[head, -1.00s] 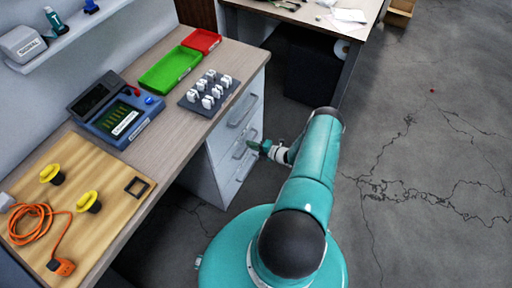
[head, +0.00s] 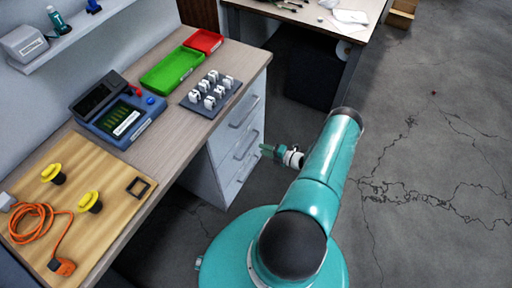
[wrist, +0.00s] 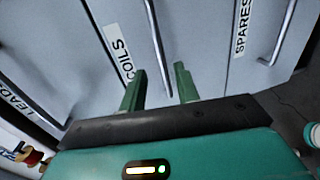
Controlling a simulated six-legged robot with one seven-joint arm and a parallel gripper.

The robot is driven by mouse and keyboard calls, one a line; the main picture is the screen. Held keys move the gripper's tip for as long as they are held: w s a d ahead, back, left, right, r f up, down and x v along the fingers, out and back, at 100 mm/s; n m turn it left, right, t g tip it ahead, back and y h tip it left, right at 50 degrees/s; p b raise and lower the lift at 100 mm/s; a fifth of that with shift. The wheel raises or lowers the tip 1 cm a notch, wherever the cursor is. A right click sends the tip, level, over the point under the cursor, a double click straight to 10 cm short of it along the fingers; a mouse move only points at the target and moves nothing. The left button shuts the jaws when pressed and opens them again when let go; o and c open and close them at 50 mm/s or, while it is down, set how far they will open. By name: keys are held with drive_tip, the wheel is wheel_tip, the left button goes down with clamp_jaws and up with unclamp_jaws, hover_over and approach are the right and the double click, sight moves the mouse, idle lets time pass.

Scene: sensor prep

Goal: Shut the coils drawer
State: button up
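The coils drawer (wrist: 135,22) is the middle front in the wrist view, with a "COILS" label and a bar handle (wrist: 156,45). In the head view it appears to be the middle front (head: 240,153) of the cabinet under the bench. It looks about level with its neighbours; I cannot tell whether a small gap is left. My gripper (wrist: 160,68) has its two green fingers apart with nothing between them. In the head view my gripper (head: 263,149) is just right of the drawer fronts, seemingly clear of them.
The leads drawer (wrist: 35,75) and spares drawer (wrist: 225,75) flank the coils front in the wrist view. The bench top (head: 175,115) holds a green tray (head: 172,68), a red tray (head: 203,41) and a blue device (head: 122,118). Open floor (head: 430,190) lies to the right.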

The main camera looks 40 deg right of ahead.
drive_tip(key=v, duration=0.7)
drive_tip(key=shift+a, duration=0.1)
idle(0.4)
